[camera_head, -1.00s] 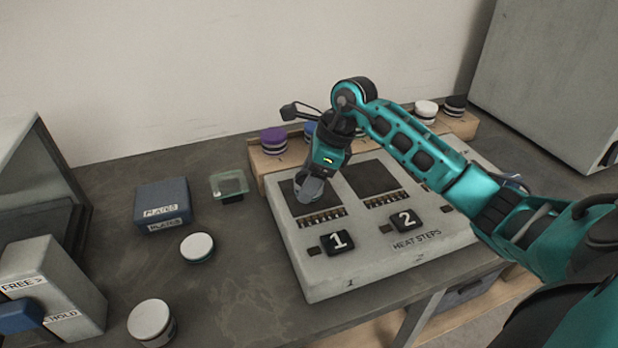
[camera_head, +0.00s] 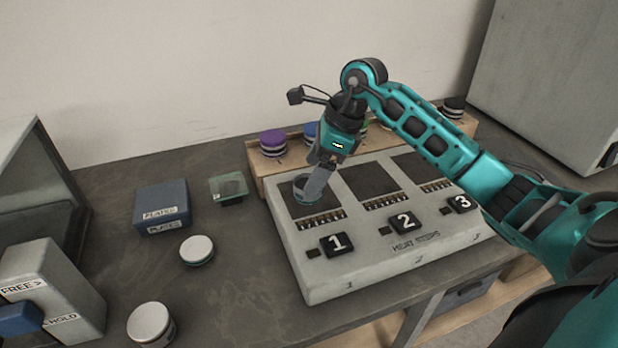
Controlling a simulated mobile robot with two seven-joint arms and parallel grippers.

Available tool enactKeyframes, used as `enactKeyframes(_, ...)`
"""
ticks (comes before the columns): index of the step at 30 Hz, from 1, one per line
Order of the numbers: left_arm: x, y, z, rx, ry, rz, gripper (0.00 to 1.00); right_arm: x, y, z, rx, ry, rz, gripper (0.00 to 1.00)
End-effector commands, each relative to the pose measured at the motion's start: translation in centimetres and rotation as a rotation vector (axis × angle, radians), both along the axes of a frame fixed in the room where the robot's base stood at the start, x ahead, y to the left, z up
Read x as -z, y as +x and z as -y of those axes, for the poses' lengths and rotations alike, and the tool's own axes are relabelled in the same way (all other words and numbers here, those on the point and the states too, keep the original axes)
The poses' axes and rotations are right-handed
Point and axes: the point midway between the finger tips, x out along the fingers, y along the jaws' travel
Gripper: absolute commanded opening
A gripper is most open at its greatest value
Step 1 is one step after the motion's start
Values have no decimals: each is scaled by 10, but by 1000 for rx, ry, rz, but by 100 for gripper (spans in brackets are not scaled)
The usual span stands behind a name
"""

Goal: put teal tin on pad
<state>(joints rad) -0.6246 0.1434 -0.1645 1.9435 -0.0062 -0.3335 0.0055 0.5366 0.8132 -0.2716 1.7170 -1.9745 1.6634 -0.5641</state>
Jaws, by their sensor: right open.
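A tin with a pale lid and a teal-looking side (camera_head: 304,190) stands upright on the dark pad (camera_head: 330,209) above key 1 of the grey heat-steps panel. My right gripper (camera_head: 316,184) is open, just above and to the right of this tin. Its grey finger covers part of the tin, and I cannot tell whether they touch. Another white-lidded tin (camera_head: 197,250) with a dark bluish side stands on the bench left of the panel. My left gripper is not in view.
Pads 2 (camera_head: 369,182) and 3 look bare. A wooden rack (camera_head: 268,164) with several coloured-lid tins stands behind the panel. A blue plates box (camera_head: 162,208), a glass-topped block (camera_head: 229,188), a larger white-lidded tin (camera_head: 151,324) and a free/hold lever unit (camera_head: 62,285) are on the left.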

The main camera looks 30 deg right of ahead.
Motion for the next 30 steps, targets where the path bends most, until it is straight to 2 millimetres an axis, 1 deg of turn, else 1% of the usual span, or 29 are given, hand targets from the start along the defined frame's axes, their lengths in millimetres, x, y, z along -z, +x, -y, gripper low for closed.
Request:
enactKeyframes(1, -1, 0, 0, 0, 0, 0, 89, -13, -2, 5, 1, -3, 5, 89)
enactKeyframes(6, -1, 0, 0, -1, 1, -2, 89, -46, -10, 16, 2, -3, 4, 89)
enactKeyframes(9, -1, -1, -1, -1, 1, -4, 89, -61, -14, 21, 1, -2, 2, 89)
enactKeyframes(12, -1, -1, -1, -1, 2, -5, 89, -70, -16, 24, 1, -2, 2, 89)
enactKeyframes(17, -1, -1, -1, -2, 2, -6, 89, -76, -18, 25, 0, 0, 0, 89)
enactKeyframes(30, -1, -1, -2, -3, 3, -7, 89, -76, -18, 25, 0, 0, 0, 89)
